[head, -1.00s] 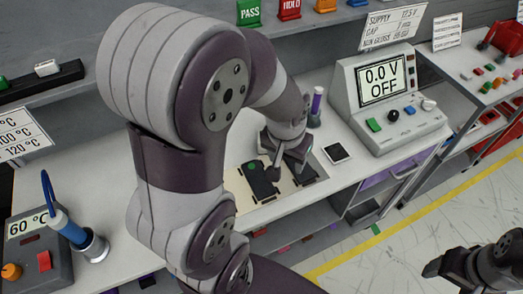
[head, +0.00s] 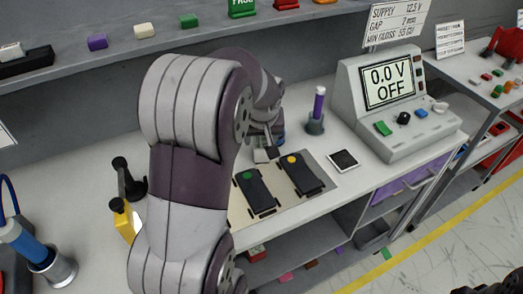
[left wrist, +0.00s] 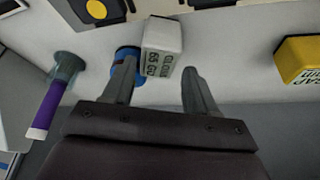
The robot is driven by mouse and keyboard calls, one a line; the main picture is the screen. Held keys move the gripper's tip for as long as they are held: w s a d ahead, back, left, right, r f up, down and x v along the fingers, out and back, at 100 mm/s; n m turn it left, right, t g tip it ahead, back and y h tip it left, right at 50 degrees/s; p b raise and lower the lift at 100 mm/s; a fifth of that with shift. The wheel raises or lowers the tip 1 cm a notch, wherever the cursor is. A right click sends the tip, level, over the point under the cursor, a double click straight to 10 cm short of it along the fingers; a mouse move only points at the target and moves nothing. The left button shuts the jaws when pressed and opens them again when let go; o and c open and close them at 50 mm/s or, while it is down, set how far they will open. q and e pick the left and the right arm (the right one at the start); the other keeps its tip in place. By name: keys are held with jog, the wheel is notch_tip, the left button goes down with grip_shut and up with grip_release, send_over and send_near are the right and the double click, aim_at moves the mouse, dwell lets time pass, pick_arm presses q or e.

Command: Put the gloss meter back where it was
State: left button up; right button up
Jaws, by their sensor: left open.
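The gloss meter is a small white block with "GLOSS 65 GU" on its face (left wrist: 162,45). In the left wrist view it lies just beyond my left fingertips, closer to the left finger. My left gripper (left wrist: 160,82) is open, with a clear gap between its fingers. A blue round thing (left wrist: 126,54) shows behind the left fingertip, beside the meter. In the head view my left gripper (head: 266,146) is low over the bench behind the pale mat (head: 240,215), partly hidden by my arm. Only a dark piece of my right arm shows at the bottom right corner.
Two black modules (head: 255,192) (head: 302,177) lie on the mat. A purple pen stands in a holder (head: 315,125). A yellow gauge (head: 124,220) and a black-handled tool (head: 128,182) are left of my arm. The supply unit (head: 390,95) stands right; a shelf (head: 140,58) runs behind.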

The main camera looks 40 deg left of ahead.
aim_at(262, 142)
pick_arm(q)
jog(key=x, duration=0.5)
jog(key=shift+d, duration=0.2)
jog(key=c, duration=0.9)
